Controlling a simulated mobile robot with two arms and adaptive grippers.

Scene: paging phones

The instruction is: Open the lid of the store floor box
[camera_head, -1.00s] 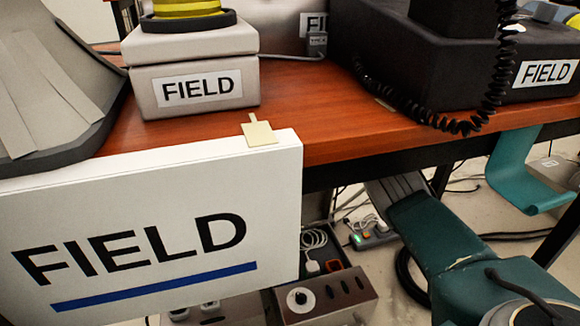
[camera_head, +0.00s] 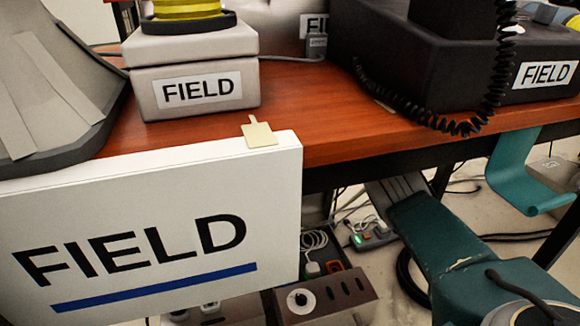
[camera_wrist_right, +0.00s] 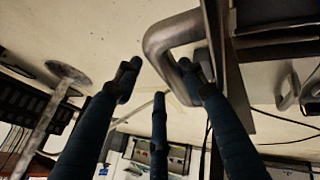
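In the head view a small grey-brown box (camera_head: 330,292) with a round white knob and dark slots sits low under the table, partly hidden by the white FIELD panel. I cannot read "store" on either, and no lid shows clearly. My left gripper is not in view.
The wooden table (camera_head: 345,115) carries a pale FIELD box (camera_head: 195,80) and a black FIELD phone (camera_head: 440,55) with a coiled cord. A white FIELD panel (camera_head: 150,235) blocks the lower left. Cables and a power strip (camera_head: 372,238) lie on the floor underneath.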

